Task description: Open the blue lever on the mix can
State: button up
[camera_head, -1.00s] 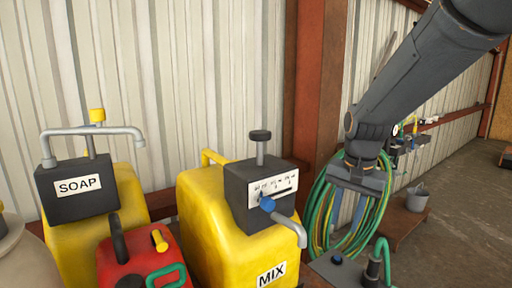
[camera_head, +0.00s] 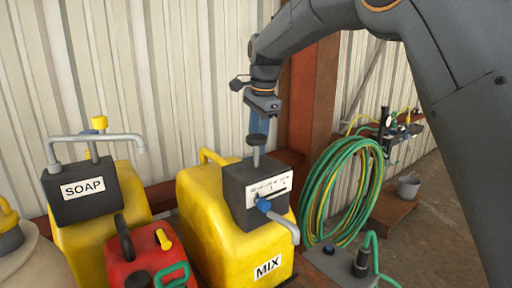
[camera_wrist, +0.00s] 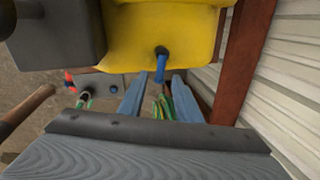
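The mix can (camera_head: 205,215) is a yellow can with a MIX label, a dark head box (camera_head: 240,185) and a grey spout. A blue lever knob (camera_head: 263,205) sits on the front of the box, by the spout.
The soap can (camera_head: 135,185) and a red can (camera_head: 125,260) stand to the left. A green and yellow hose coil (camera_head: 345,190) hangs to the right, by a rust-red post (camera_head: 315,110). The ribbed wall (camera_head: 130,60) is close behind.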

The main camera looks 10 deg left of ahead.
jog(key=shift+w+a+f+p, duration=0.15)
jog(key=shift+f+p, duration=0.1)
jog(key=shift+f, duration=0.6)
jog(key=shift+w+f+p, duration=0.1)
jog(key=shift+f+p, duration=0.1)
jog(key=shift+f, duration=0.6)
grip_shut()
jog(key=shift+w+a+n, duration=0.15)
jog(key=shift+w+n, duration=0.1)
jog(key=shift+n, duration=0.75)
grip_release()
